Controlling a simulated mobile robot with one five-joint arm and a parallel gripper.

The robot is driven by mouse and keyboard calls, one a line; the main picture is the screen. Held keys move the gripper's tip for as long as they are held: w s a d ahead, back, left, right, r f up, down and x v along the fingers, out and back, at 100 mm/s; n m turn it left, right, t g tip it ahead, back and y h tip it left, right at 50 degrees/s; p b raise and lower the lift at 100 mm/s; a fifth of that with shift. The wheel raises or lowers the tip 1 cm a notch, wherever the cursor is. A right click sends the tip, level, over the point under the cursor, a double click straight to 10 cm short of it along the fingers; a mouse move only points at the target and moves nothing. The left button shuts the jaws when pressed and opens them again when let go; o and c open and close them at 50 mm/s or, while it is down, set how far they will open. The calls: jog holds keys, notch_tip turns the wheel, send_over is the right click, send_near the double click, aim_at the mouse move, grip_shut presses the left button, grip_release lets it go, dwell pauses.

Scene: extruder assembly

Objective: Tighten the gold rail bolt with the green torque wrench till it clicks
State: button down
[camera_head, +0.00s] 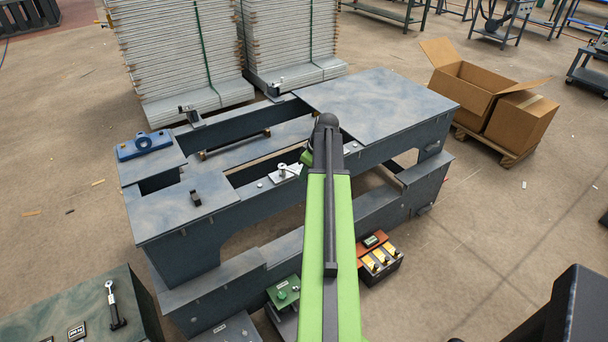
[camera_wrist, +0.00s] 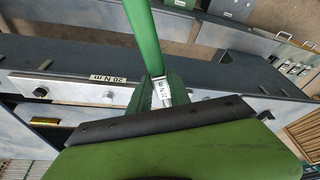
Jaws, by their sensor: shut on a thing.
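My gripper (camera_wrist: 160,97) is shut on the green torque wrench (camera_wrist: 144,36), whose handle rises to the top edge of the wrist view. The wrench is held in front of a grey beam face (camera_wrist: 85,85) with a strip marked 20 N m. A dark bolt head (camera_wrist: 40,92) sits on a pale plate at the left of that face. I cannot pick out a gold bolt. In the head view my arm hides the gripper and most of the wrench.
The grey machine frame (camera_head: 380,105) has open gaps between its beams. A pale plate with a silver post (camera_head: 285,171) sits on the near beam. A black-handled wrench (camera_head: 114,308) lies on the green-topped table at lower left. An orange box (camera_head: 374,245) stands right of my arm.

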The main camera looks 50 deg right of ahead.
jog(key=shift+w+d+r, duration=0.1)
jog(key=shift+w+r, duration=0.15)
dwell(0.6)
jog(key=shift+r+t, duration=0.2)
jog(key=shift+t, duration=0.3)
jog(key=shift+s+f, duration=0.1)
jog(key=shift+t, duration=0.4)
jog(key=c, duration=1.2)
grip_release()
jog(key=shift+o, duration=0.4)
jog(key=shift+b, duration=0.3)
